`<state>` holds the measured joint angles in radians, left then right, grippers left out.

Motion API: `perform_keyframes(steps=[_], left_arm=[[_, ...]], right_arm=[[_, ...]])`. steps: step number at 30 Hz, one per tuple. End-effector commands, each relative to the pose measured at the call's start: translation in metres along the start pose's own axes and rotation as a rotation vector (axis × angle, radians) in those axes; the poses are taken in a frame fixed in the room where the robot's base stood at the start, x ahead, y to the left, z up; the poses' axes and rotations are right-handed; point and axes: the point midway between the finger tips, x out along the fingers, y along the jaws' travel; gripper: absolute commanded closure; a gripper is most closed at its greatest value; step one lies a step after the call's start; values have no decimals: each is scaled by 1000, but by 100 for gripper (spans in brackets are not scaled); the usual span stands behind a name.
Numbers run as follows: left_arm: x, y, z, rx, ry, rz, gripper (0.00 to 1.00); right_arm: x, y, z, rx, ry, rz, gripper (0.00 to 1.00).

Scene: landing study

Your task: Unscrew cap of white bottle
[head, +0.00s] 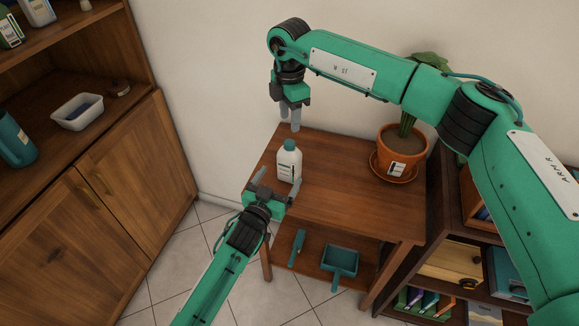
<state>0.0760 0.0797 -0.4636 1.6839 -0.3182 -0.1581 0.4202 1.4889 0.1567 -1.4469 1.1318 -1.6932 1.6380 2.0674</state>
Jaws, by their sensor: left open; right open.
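The white bottle (287,165) stands upright on the wooden side table (340,205), near its left end. Its teal cap (290,145) sits on top, and a dark label shows on its side. My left gripper (278,183) is open at the lower part of the bottle, with one finger to the left of it and one to the right; I cannot tell whether they touch it. My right gripper (290,122) is open and points down above and just behind the cap, apart from it as far as I can see.
A potted plant in an orange pot (400,145) on a saucer stands at the table's back right. The lower shelf holds a teal dustpan (340,262) and a small teal tool (297,247). A wooden cabinet (90,190) is at left, a bookshelf (452,232) at right. The tabletop's middle is clear.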

Motion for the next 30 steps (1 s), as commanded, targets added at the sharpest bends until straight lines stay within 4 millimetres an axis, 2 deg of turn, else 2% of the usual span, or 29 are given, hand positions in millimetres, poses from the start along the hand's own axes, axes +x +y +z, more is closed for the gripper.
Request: perform_keyframes(steps=[1, 6, 12, 18, 26, 30], left_arm=[[11, 0, -1, 0, 1, 0, 15], [44, 0, -1, 1, 2, 0, 15], [70, 0, 0, 1, 0, -1, 15], [80, 0, 0, 0, 0, 0, 15], [80, 0, 0, 0, 0, 0, 15], [80, 0, 0, 0, 0, 0, 42]], right_arm=[[0, 0, 0, -1, 1, 0, 56], [0, 0, 0, -1, 2, 0, 56], [0, 0, -1, -1, 2, 0, 56], [0, 0, -1, -2, 2, 0, 56], [0, 0, -1, -2, 2, 0, 56], [0, 0, -1, -2, 2, 0, 56]])
